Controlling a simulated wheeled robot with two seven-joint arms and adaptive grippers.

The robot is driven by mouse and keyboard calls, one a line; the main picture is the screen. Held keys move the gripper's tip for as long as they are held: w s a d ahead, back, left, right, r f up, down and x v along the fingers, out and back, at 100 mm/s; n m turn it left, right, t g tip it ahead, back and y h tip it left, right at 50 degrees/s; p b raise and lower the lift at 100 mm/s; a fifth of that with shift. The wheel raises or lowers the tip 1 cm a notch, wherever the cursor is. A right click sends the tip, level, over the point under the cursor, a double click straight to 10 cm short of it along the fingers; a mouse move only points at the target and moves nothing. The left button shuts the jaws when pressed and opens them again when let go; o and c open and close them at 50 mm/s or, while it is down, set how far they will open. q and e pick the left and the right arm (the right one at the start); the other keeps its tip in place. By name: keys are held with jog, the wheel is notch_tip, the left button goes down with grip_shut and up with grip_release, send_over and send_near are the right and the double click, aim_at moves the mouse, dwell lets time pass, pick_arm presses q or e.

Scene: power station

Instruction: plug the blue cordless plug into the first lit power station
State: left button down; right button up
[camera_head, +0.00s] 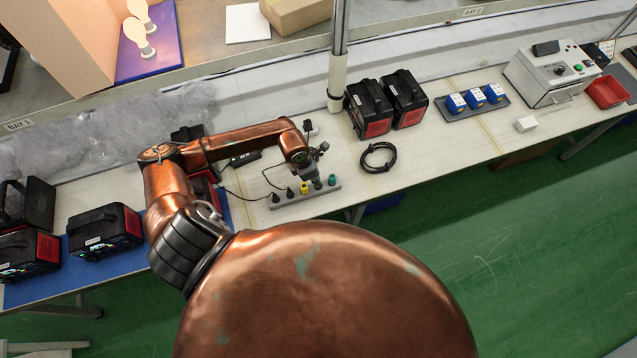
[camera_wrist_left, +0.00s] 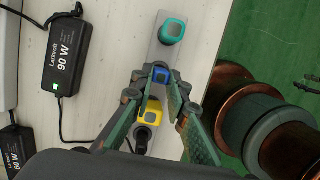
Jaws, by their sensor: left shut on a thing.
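My left gripper (camera_wrist_left: 160,88) is shut on the blue plug (camera_wrist_left: 161,73), which shows between the fingertips in the left wrist view. In the head view the gripper (camera_head: 314,175) is over a grey power strip (camera_head: 284,201), and the blue plug is hard to make out. The plug lines up with the strip (camera_wrist_left: 155,50) between a teal plug (camera_wrist_left: 172,30) and a yellow plug (camera_wrist_left: 151,111); I cannot tell whether it touches the strip. My right gripper is not in view.
A black adapter (camera_wrist_left: 65,50) with a green light lies beside the strip, its cable running nearby. A coiled black cable (camera_head: 378,158) lies right of the strip. A tray of blue-and-white items (camera_head: 473,106) and a white machine (camera_head: 552,74) are farther right.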

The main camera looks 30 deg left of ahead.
pick_arm(q)
jog(key=shift+r+p, duration=1)
jog(key=shift+r, duration=0.95)
jog(key=shift+r+p, duration=0.35)
jog(key=shift+r, duration=0.25)
